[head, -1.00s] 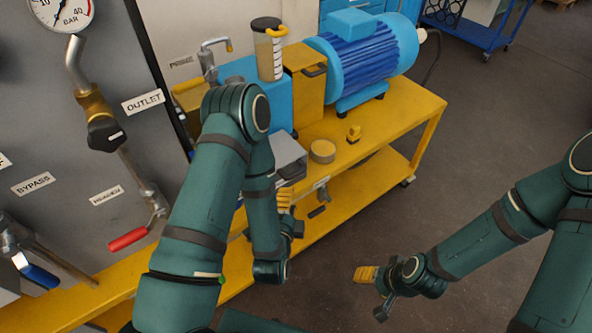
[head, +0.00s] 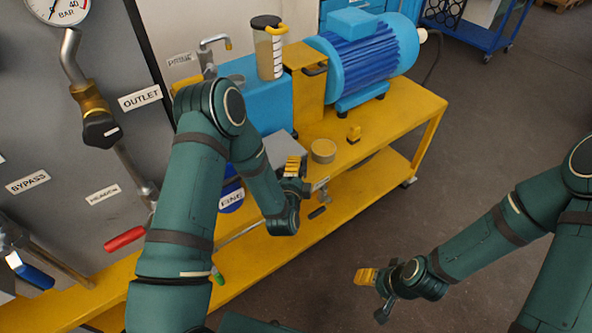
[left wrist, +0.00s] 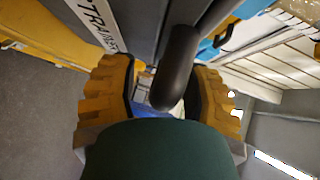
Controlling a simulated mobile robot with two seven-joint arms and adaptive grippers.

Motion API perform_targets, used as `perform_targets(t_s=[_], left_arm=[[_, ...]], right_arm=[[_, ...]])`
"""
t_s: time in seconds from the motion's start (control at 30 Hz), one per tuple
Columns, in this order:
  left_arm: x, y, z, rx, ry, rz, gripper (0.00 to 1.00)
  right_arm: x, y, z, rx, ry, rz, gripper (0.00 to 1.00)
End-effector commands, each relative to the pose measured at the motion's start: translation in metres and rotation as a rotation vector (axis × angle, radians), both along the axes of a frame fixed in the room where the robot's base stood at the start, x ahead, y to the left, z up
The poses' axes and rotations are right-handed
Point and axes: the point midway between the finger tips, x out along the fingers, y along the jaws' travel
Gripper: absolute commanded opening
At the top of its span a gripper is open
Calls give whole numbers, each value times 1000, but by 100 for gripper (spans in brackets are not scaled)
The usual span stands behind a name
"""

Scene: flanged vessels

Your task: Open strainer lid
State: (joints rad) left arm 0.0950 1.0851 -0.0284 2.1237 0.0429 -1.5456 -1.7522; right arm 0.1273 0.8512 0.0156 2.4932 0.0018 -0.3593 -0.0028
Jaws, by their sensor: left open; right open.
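My left gripper (head: 293,172) is in front of a grey box (head: 280,147) on the yellow bench, beside the blue pump body. In the left wrist view my left gripper (left wrist: 160,95) is open, with a dark rounded handle (left wrist: 177,65) between its ridged yellow fingers. Whether the fingers touch the handle cannot be told. The grey box is partly hidden by my arm in the head view, and no lid edge shows clearly. My right gripper (head: 372,288) is open and empty over the floor.
A clear container (head: 269,50) and a blue motor (head: 362,52) stand behind. A red-handled valve (head: 125,239) is at left.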

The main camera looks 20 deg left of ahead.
Motion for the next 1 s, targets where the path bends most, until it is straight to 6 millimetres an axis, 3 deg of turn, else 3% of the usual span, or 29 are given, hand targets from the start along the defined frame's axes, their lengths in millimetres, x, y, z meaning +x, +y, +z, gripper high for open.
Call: perform_targets(t_s=[0.13,0.27,0.3,0.77,1.0], left_arm=[[0,0,0,0,0,0,50],[0,0,0,0,0,0,5],[0,0,0,0,0,0,0],[-1,-1,0,-3,3,-2,0],[-1,-2,12,-43,35,-4,0]], right_arm=[[0,0,0,0,0,0,57],[0,0,0,0,0,0,57],[0,0,0,0,0,0,57],[0,0,1,0,0,0,57],[-2,0,12,1,5,1,57]])
